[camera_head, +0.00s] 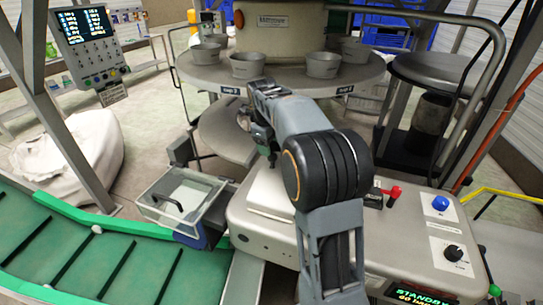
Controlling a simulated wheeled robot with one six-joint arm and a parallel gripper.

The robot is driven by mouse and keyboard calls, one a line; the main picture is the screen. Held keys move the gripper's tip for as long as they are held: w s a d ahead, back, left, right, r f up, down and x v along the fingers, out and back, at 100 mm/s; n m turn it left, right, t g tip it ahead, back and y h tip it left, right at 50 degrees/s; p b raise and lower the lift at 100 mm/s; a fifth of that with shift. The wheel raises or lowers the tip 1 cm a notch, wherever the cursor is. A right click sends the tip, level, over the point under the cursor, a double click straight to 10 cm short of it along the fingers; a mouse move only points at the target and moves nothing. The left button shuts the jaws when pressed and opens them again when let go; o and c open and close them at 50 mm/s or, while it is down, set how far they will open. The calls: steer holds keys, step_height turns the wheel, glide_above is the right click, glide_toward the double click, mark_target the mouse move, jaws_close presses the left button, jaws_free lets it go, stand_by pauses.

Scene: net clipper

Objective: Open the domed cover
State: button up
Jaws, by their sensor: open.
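I cannot make out a clearly domed cover; part of the view is blocked by my arm. A clear box-like cover or bin (183,195) with a dark handle sits at the left side of the clipper machine, above the green conveyor. The pale machine housing (262,234) has rounded edges and a raised light panel on top, partly behind my arm. My gripper (266,150) is small in view, open, and points down above the back left of the housing. It appears apart from the clear box, and I see nothing held.
A round table (205,75) with several metal cups stands behind. A control panel with a red lever (394,192), blue button (440,203) and black knob (453,253) is at right. A green conveyor (70,255) runs lower left. Frame posts and rails stand on both sides.

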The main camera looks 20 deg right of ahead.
mark_target(272, 154)
steer(key=shift+w+d+f, duration=0.1)
steer(key=shift+d+f, duration=0.05)
steer(key=shift+f, duration=0.8)
steer(key=shift+w+d+f, duration=0.15)
steer(key=shift+f, duration=0.8)
steer(key=shift+w+d+f, duration=0.1)
steer(key=shift+d+f, duration=0.05)
steer(key=shift+f, duration=0.8)
jaws_close()
